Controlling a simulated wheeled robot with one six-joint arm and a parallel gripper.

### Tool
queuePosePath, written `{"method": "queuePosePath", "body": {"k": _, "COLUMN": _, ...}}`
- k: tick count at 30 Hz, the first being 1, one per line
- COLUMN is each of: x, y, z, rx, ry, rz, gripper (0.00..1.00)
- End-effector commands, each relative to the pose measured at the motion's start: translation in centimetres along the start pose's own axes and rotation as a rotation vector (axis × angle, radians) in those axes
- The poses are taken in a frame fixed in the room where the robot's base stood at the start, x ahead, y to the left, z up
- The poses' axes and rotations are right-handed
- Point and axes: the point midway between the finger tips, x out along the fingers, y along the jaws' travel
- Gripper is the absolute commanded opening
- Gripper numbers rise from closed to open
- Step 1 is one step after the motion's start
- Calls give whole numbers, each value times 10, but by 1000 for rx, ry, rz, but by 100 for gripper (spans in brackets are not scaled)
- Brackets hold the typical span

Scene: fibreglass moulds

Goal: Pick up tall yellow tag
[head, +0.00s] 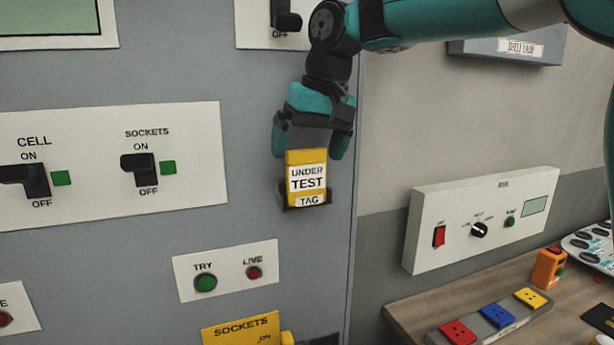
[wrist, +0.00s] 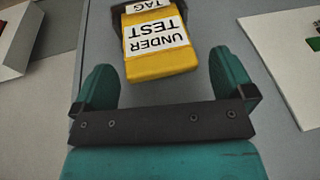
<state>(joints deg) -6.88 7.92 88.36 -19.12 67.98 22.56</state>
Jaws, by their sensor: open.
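The tall yellow tag (head: 307,171) stands upright in a small dark holder (head: 293,203) on the grey panel in the head view. Its white labels read "UNDER TEST" and "TAG". My gripper (head: 309,148) is directly above the tag, pointing down, with its teal fingers apart to either side of the tag's top. In the wrist view the tag (wrist: 160,62) appears upside down, ahead of and between the open fingers of my gripper (wrist: 162,75). Nothing is held. The lower end of the tag is hidden in the holder.
The grey panel (head: 240,220) carries a plate with CELL and SOCKETS switches (head: 105,190) to the left and a TRY/LIVE plate (head: 228,270) below. A white control box (head: 480,220) is on the wall to the right, above a wooden bench (head: 410,305) with coloured sockets.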

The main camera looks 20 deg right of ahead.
Motion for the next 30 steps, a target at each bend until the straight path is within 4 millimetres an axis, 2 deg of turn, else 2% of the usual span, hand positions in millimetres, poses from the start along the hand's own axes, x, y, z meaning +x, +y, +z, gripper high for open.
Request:
{"method": "queuePosePath", "body": {"k": 5, "x": 19, "y": 0, "z": 0, "rx": 0, "ry": -1, "rz": -1, "gripper": 100}}
{"method": "queuePosePath", "body": {"k": 12, "x": 21, "y": 0, "z": 0, "rx": 0, "ry": 1, "rz": -1, "gripper": 100}}
{"method": "queuePosePath", "body": {"k": 18, "x": 20, "y": 0, "z": 0, "rx": 0, "ry": 1, "rz": -1, "gripper": 56}}
{"method": "queuePosePath", "body": {"k": 30, "x": 20, "y": 0, "z": 0, "rx": -1, "ry": 1, "rz": -1, "gripper": 56}}
